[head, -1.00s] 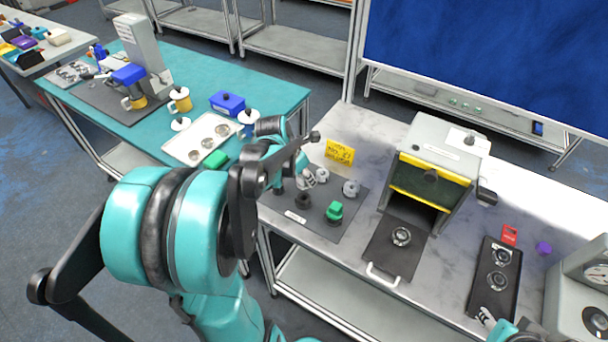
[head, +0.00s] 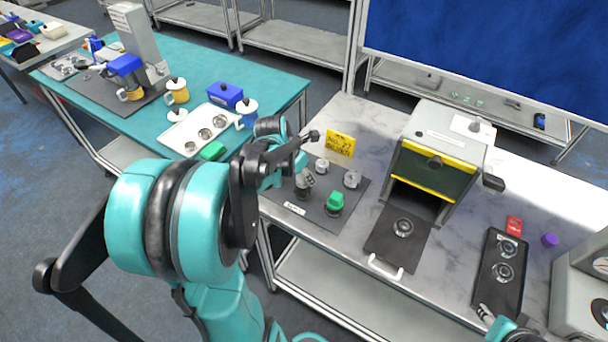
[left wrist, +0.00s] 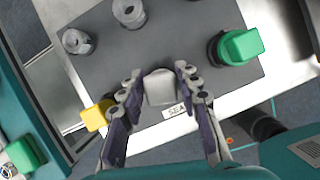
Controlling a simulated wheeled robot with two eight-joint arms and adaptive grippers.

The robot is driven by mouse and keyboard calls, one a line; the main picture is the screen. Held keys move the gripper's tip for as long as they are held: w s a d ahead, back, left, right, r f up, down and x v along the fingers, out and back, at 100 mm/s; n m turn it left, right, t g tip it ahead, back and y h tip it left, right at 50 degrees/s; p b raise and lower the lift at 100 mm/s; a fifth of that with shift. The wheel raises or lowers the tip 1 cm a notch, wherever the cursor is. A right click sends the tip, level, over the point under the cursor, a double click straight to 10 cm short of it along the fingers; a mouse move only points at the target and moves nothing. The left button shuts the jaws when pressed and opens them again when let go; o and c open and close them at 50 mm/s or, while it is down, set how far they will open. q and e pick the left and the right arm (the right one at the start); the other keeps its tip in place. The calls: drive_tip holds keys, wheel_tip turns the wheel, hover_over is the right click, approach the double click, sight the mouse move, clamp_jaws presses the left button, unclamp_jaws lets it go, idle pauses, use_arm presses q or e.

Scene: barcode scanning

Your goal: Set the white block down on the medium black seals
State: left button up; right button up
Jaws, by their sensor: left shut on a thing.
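My left gripper (left wrist: 160,90) is shut on the white block (left wrist: 161,87), which sits between its two fingers over the dark seal mat (left wrist: 170,50). In the head view my left gripper (head: 304,180) points down over the left part of the mat (head: 345,223), in line with a black seal. The gripper and block hide most of that seal, so I cannot tell whether they touch. A green block (left wrist: 241,46) sits on another black seal to the right in the left wrist view. My right gripper (head: 486,312) is only partly in view at the lower right.
Two grey seals (head: 352,178) (head: 322,166) stand at the mat's back. A yellow sign (head: 340,145) stands behind them. The boxy machine (head: 440,150) and a black tray (head: 499,275) are to the right.

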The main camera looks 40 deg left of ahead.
use_arm(q)
drive_tip(key=shift+f+b, duration=0.85)
drive_tip(key=shift+f, duration=0.2)
idle(0.7)
drive_tip(key=o, duration=1.5)
drive_tip(key=shift+o, duration=0.2)
wheel_tip(320, 180, up, 8)
drive_tip(key=p, duration=0.6)
drive_tip(key=shift+f, duration=0.2)
